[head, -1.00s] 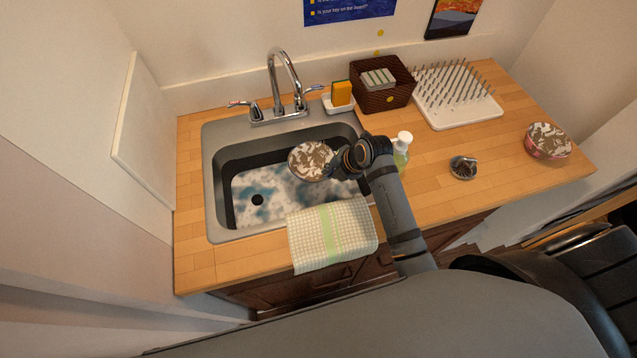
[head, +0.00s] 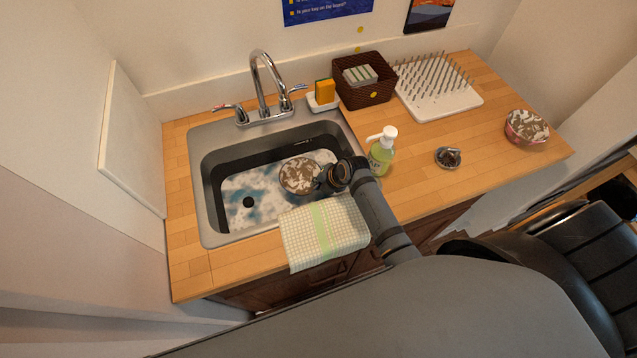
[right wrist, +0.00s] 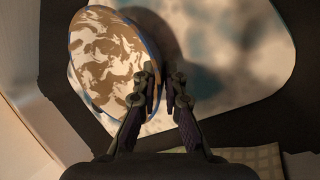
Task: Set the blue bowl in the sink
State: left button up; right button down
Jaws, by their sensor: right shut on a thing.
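The blue bowl (head: 300,176) has brown and white contents, and a thin blue edge shows in the right wrist view (right wrist: 106,58). My right gripper (head: 320,181) is shut on the bowl's right side, and its fingers (right wrist: 163,82) show at the rim in the right wrist view. The bowl is inside the outline of the grey sink (head: 209,213), over its right part. Whether its base touches the sink floor is hidden. The sink has a dark wall and a blue-white mottled bottom. My left gripper is not in view.
A faucet (head: 262,88) stands behind the sink, and a checked towel (head: 324,232) hangs over its front edge. A soap bottle (head: 382,155), a sponge dish (head: 323,101), a dark basket (head: 365,92), a white rack (head: 437,105), a small cup (head: 447,158) and a pink bowl (head: 525,130) stand to the right.

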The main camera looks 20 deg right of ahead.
jog(key=shift+f, duration=0.45)
jog(key=c, duration=1.4)
grip_release()
jog(key=shift+c, duration=0.2)
jog(key=shift+r, duration=0.4)
jog(key=v, duration=0.7)
jog(key=shift+r+b, duration=0.35)
jog(key=shift+r, duration=0.05)
jog(key=shift+s+r, duration=0.1)
jog(key=shift+s, duration=0.05)
